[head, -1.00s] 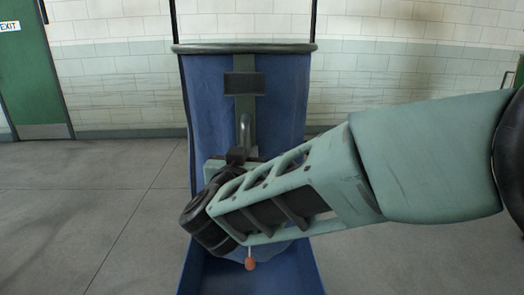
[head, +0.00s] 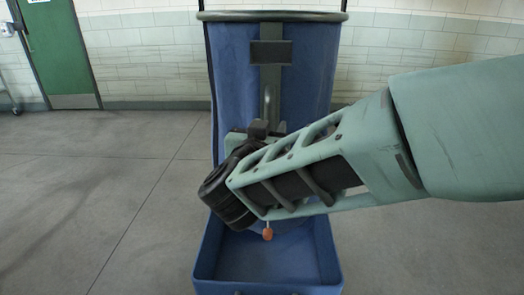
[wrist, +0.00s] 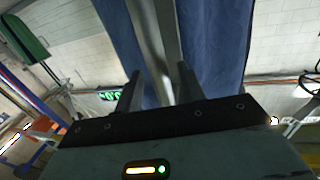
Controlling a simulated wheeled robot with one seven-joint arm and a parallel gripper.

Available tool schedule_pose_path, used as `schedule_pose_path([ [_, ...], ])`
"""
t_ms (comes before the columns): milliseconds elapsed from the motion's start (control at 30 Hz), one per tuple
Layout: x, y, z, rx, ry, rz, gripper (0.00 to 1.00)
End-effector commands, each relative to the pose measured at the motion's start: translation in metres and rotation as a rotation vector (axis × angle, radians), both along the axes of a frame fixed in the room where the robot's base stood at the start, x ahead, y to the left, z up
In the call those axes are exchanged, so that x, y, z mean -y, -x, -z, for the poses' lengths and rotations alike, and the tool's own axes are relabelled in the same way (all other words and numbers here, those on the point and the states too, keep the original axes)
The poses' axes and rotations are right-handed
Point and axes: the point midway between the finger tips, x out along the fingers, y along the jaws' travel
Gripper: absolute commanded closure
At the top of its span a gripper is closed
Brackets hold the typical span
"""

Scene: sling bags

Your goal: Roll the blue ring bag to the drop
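The blue ring bag (head: 230,85) hangs from a dark round rim (head: 272,16) at the top centre of the head view, above a blue tray-like base (head: 270,260). A grey upright strip with a dark plate (head: 270,53) runs down its front, with a bent grey handle (head: 268,100) below the plate. My gripper is at the lower end of this handle, and my forearm hides part of the bag. In the wrist view my gripper (wrist: 160,72) has one finger on each side of a grey bar, against the blue cloth (wrist: 222,45). Whether the fingers press on the bar is unclear.
A green door (head: 58,50) is in the pale block wall at the back left. The grey floor (head: 80,200) left of the bag is clear. The wrist view also shows coloured pipes and a blurred green sign.

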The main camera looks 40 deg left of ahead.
Motion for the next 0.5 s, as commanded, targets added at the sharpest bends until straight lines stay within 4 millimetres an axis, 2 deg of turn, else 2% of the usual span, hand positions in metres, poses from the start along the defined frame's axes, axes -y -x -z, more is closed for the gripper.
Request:
schedule_pose_path([
  [500, 0.048, 0.107, 0.001, 0.000, 0.002, -0.005, 0.61],
])
